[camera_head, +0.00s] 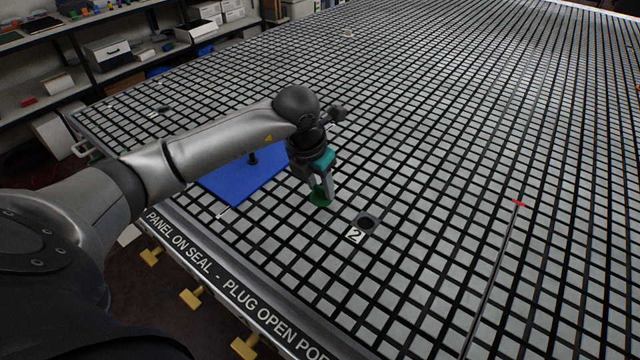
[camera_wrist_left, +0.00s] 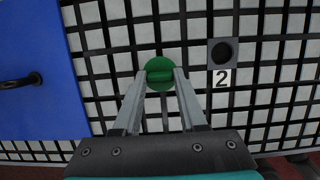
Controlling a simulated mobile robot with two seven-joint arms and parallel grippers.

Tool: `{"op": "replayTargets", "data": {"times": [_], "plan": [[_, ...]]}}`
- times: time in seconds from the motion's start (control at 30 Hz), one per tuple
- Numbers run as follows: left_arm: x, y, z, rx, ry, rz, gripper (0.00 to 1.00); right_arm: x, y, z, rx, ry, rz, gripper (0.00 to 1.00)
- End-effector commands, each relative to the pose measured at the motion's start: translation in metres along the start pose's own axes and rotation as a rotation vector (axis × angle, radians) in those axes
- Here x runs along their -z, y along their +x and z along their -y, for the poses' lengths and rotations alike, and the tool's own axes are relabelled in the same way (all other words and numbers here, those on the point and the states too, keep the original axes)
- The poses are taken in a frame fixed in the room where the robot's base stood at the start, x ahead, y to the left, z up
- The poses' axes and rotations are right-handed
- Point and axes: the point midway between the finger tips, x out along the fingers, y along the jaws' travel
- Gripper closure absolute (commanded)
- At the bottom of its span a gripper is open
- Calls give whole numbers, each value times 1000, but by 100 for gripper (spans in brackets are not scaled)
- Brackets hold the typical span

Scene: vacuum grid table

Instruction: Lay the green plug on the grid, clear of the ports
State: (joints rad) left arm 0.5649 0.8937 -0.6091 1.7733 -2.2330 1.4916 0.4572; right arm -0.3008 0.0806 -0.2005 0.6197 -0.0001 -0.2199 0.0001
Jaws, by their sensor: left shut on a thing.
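The green plug (camera_head: 320,197) is a round disc with a raised grip, low over or on the grid table (camera_head: 420,150); I cannot tell whether it touches the grid. My left gripper (camera_head: 317,190) is shut on the plug's grip. In the left wrist view the plug (camera_wrist_left: 160,74) sits between the two fingertips (camera_wrist_left: 161,76). A port (camera_head: 368,222) marked 2 lies open to the right of the plug, apart from it. The same dark port hole also shows in the left wrist view (camera_wrist_left: 223,53). My right gripper is not in view.
A blue panel (camera_head: 238,187) with a dark handle (camera_wrist_left: 22,81) lies on the grid left of the plug. A thin rod with a red tip (camera_head: 518,203) lies at the right. Another port (camera_head: 160,110) shows at the far left. Much of the grid is clear.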

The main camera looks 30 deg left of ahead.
Motion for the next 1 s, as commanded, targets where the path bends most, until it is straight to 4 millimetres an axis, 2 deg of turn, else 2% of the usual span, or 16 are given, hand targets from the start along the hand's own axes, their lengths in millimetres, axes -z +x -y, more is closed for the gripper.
{"op": "replayTargets", "data": {"times": [0.9, 0.93, 1.0], "plan": [[4, 14, 0, 1, -1, 0, 100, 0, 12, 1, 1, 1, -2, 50], [4, 14, 0, 1, -1, 0, 57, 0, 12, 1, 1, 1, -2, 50], [4, 13, 0, 1, -1, 0, 49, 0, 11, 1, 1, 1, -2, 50]]}}
